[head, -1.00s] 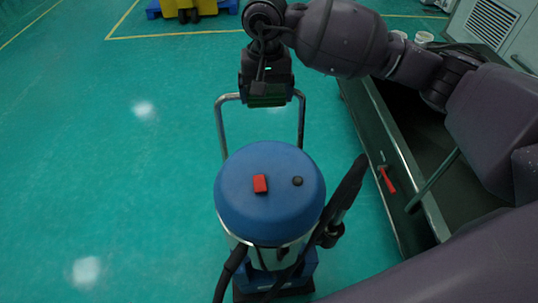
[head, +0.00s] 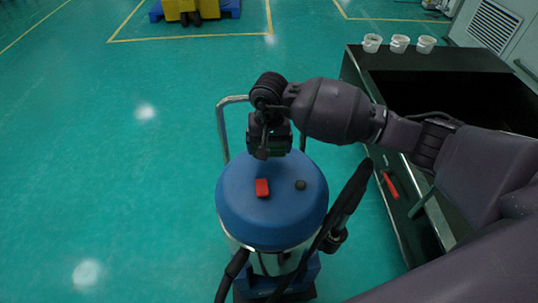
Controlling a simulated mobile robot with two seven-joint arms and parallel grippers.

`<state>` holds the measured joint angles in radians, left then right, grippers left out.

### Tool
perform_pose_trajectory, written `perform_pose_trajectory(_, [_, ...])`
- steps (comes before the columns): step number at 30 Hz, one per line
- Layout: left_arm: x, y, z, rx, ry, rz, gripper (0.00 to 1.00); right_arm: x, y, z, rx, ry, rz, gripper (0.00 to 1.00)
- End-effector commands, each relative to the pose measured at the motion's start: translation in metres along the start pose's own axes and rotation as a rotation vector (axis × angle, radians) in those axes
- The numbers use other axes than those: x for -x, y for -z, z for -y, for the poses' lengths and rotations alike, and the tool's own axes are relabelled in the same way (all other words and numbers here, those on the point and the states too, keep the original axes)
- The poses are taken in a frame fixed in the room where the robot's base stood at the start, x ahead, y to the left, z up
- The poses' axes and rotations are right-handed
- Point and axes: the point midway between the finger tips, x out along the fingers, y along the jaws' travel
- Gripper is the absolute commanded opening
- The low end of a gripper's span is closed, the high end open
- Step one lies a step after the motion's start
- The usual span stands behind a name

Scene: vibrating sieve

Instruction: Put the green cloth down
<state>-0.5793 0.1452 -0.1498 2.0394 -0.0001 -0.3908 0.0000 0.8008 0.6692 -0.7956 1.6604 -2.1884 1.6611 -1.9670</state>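My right gripper (head: 270,148) comes in from the right and points down over the back edge of the blue vacuum lid (head: 272,215). A small dark green patch (head: 279,151) shows at its lower end. I cannot tell whether this patch is the green cloth or part of the gripper. The fingers are seen from above and mostly hidden, so their opening does not show. No green cloth is clearly visible elsewhere. My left gripper is out of view.
The vacuum has a red switch (head: 262,188), a chrome handle (head: 222,130) and a black hose (head: 345,205). A dark bench (head: 385,57) with white cups (head: 400,43) and a red lever (head: 391,186) stands at right. Floor at left is clear.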

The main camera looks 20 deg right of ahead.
Motion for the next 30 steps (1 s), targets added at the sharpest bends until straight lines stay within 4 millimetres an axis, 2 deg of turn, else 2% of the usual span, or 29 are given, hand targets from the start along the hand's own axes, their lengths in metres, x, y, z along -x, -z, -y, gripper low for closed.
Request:
perform_pose_trajectory(4, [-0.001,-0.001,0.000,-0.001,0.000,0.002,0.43,-0.009,0.000,0.000,-0.001,0.000,0.000,0.70])
perform_pose_trajectory(12, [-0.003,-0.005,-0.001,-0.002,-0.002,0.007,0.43,-0.043,0.000,0.000,0.000,-0.001,0.001,0.70])
perform_pose_trajectory(25, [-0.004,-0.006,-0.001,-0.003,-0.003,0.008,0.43,-0.048,0.001,-0.001,0.000,-0.002,-0.001,0.70])
perform_pose_trajectory(26, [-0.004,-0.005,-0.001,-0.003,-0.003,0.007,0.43,-0.046,0.000,0.000,0.000,-0.002,-0.001,0.93])
perform_pose_trajectory(27, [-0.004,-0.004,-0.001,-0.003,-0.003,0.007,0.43,-0.046,0.000,0.000,0.000,-0.001,-0.001,1.00])
perform_pose_trajectory(30, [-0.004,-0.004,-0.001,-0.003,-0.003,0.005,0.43,-0.046,0.000,0.000,0.000,-0.001,-0.001,1.00])
